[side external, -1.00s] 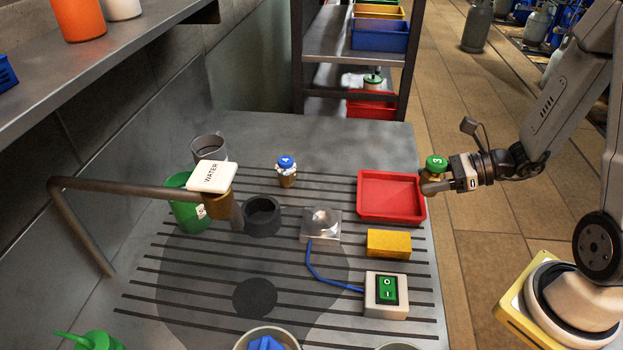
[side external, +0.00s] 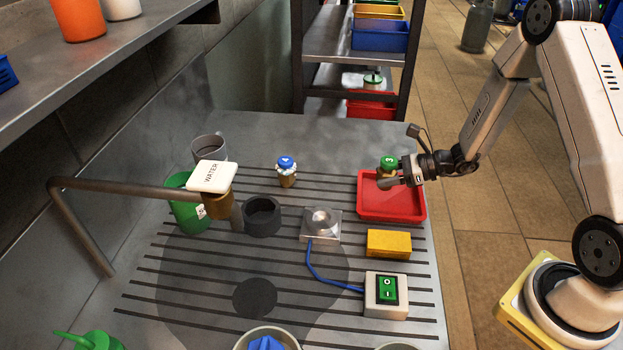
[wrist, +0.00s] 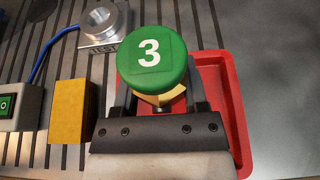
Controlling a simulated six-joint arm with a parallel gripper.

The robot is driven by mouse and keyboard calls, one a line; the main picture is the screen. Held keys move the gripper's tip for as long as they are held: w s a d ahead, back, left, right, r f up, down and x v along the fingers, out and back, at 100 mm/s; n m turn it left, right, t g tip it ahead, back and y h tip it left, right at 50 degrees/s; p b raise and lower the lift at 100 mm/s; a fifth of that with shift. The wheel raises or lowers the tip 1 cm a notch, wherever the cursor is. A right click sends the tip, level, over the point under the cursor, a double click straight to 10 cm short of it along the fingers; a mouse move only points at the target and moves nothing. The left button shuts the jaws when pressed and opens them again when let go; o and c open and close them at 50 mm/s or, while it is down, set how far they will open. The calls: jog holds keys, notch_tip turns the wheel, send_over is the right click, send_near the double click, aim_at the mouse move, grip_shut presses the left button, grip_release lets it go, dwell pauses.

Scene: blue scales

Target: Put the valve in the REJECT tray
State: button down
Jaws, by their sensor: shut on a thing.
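The valve with a green cap marked 3 (side external: 388,164) and a brass body is held upright in my gripper (side external: 390,181). It also shows large in the wrist view (wrist: 152,57), with my gripper fingers (wrist: 158,98) on both sides of its body. In the side view it appears over the red tray (side external: 372,212); how high it is above the floor cannot be told. The tray shows beneath my gripper in the wrist view (wrist: 240,150). No REJECT label is visible on it. A second valve with a blue cap marked 4 (side external: 286,170) stands at the back.
A yellow block (side external: 388,244) and a green-switch box (side external: 386,294) stand in front of the tray. A metal test block (side external: 320,224) and a dark ring (side external: 262,216) are to its left. A pipe with a WATER sign (side external: 211,177) juts in from the left.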

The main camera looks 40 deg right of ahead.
aim_at(377, 199)
jog(key=shift+w+d+f, duration=0.1)
jog(key=shift+w+f, duration=0.45)
jog(key=shift+f, duration=0.05)
jog(key=shift+w+f, duration=0.3)
jog(key=shift+f, duration=1.55)
jog(key=shift+f, duration=0.15)
jog(key=shift+c, duration=0.6)
grip_release()
